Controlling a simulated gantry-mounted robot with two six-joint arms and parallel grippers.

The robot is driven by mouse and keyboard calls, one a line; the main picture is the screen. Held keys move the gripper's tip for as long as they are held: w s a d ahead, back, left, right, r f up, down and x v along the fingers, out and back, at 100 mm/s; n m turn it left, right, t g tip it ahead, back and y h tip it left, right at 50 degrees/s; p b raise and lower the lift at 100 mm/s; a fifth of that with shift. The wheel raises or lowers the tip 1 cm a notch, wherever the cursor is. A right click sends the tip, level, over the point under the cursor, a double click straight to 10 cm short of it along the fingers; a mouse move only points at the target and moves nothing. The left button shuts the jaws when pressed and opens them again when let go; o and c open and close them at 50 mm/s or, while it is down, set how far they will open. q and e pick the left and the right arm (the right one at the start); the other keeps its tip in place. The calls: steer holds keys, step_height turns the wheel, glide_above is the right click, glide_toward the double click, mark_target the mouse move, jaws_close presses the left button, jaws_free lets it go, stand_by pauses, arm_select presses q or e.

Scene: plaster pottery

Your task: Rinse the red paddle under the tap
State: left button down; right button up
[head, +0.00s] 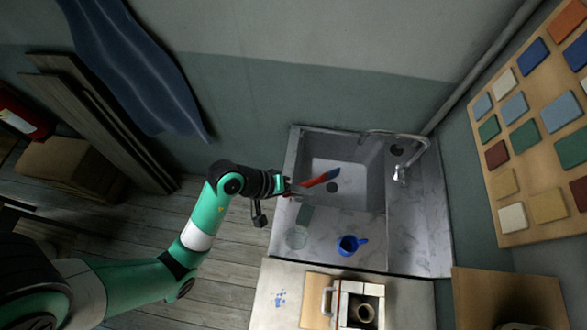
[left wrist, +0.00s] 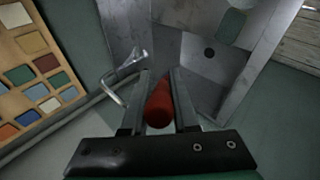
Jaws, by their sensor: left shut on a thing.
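In the left wrist view the red part (left wrist: 158,104) lies between the two fingers (left wrist: 160,90). The metal tap (head: 399,150) stands at the right of the basin, apart from the paddle; it also shows in the left wrist view (left wrist: 128,68). I cannot tell whether water runs. My right gripper is not in view.
A tile board (head: 500,177) hangs at right.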

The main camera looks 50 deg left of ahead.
mark_target(316, 179)
arm_select(q)
steer(key=shift+n+t+y, duration=0.3)
steer(key=shift+n+y, duration=0.2)
steer(key=shift+n, duration=0.1)
steer(key=w, duration=0.2)
steer(key=w+a, duration=0.1)
steer(key=w, duration=0.1)
steer(key=shift+w+a, duration=0.15)
steer(key=shift+a, duration=0.05)
steer(key=w+f, duration=0.1)
steer(key=w+f+n, duration=0.1)
steer(key=w, duration=0.1)
steer(key=shift+a+f+y, duration=0.1)
steer(key=shift+a+y, duration=0.05)
steer(key=shift+y, duration=0.25)
steer(key=s+d+f+m+p, duration=0.1)
steer(key=s+d+f+p, duration=0.1)
steer(key=s+d+f, duration=0.45)
steer(key=w+a+f+b, duration=0.2)
steer(key=w+b, duration=0.4)
steer(key=w, duration=0.1)
steer(key=w+a+f+b, duration=0.2)
steer(key=w+f+b, duration=0.1)
steer(key=w+b, duration=0.3)
steer(key=shift+w+a+t, duration=0.4)
steer(key=shift+w, duration=0.3)
steer(key=shift+w+d, duration=0.25)
steer(key=shift+d, duration=0.3)
